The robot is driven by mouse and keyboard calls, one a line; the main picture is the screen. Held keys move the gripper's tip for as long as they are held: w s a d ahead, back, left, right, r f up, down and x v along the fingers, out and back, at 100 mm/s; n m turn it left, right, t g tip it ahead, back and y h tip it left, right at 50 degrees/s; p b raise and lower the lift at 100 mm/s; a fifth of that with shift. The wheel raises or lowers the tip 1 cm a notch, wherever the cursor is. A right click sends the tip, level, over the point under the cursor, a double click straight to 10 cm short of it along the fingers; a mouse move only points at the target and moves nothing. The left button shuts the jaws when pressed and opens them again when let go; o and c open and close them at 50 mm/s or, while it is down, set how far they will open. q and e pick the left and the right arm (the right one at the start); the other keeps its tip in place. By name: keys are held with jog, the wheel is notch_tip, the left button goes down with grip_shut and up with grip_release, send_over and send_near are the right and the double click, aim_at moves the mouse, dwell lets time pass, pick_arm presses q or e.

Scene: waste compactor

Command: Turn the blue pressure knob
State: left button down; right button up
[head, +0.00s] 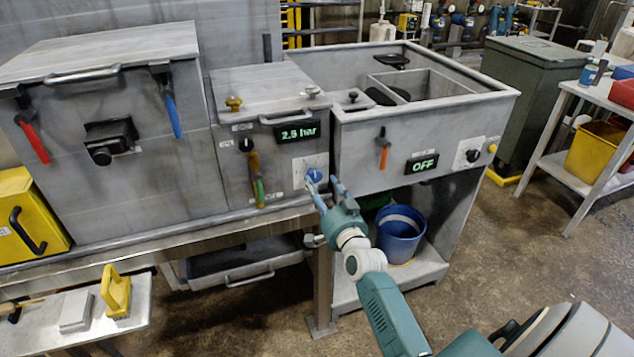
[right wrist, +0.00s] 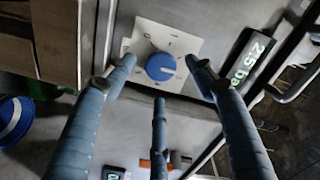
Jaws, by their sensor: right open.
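The blue pressure knob (head: 314,175) sits on a pale dial plate on the front of the middle grey unit. In the right wrist view the knob (right wrist: 161,67) is round, with a light pointer mark toward the right of that picture. My right gripper (head: 325,186) is at the knob in the head view. In the right wrist view its blue fingers (right wrist: 160,70) are open, spread on either side of the knob, with visible gaps. Contact cannot be told. The display (head: 297,132) above the knob reads 2.5 bar. My left gripper is not in view.
A lever with a green and orange handle (head: 256,180) hangs left of the knob. The sink unit (head: 420,130) to the right has an OFF display (head: 422,164) and a black knob (head: 472,156). A blue bucket (head: 400,235) stands on the shelf below.

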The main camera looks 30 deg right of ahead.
jog(key=shift+x, duration=1.75)
jog(key=c, duration=1.1)
jog(key=shift+m, duration=0.4)
jog(key=o, duration=1.1)
send_near(315, 178)
jog(key=v, duration=0.3)
jog(key=shift+s+a, duration=0.25)
jog(key=shift+s, duration=0.1)
